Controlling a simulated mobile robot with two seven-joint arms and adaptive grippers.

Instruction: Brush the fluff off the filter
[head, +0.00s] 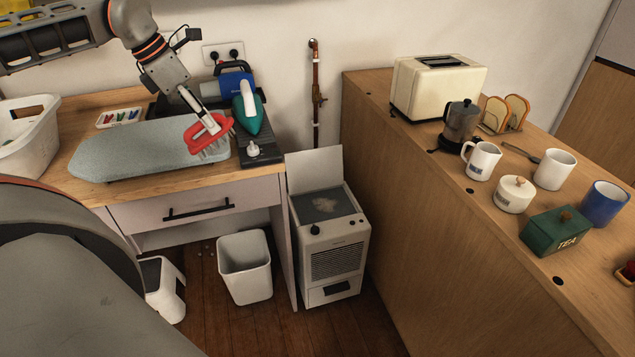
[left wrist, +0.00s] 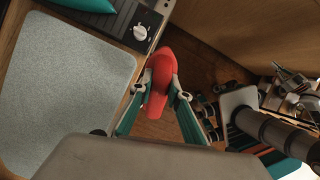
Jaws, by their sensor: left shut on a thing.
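My left gripper (head: 207,122) is shut on a red brush (head: 215,128) and holds it above the right end of the grey ironing board on the counter. The brush's pale bristles point down. In the left wrist view the red brush (left wrist: 158,75) sits between the fingers of my left gripper (left wrist: 160,92). The filter (head: 345,206) is a dark panel in the top of a white appliance (head: 336,262) on the floor, with its lid raised. Pale grey fluff (head: 325,204) lies on the middle of the filter. The brush is apart from the filter, up and to its left. My right gripper is not seen.
The ironing board (head: 140,150) lies on the counter, with an iron (head: 248,110) on a dark unit behind the brush. A white bin (head: 245,268) stands left of the appliance. A wooden cabinet (head: 430,230) rises close on its right. The raised lid (head: 315,170) stands behind the filter.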

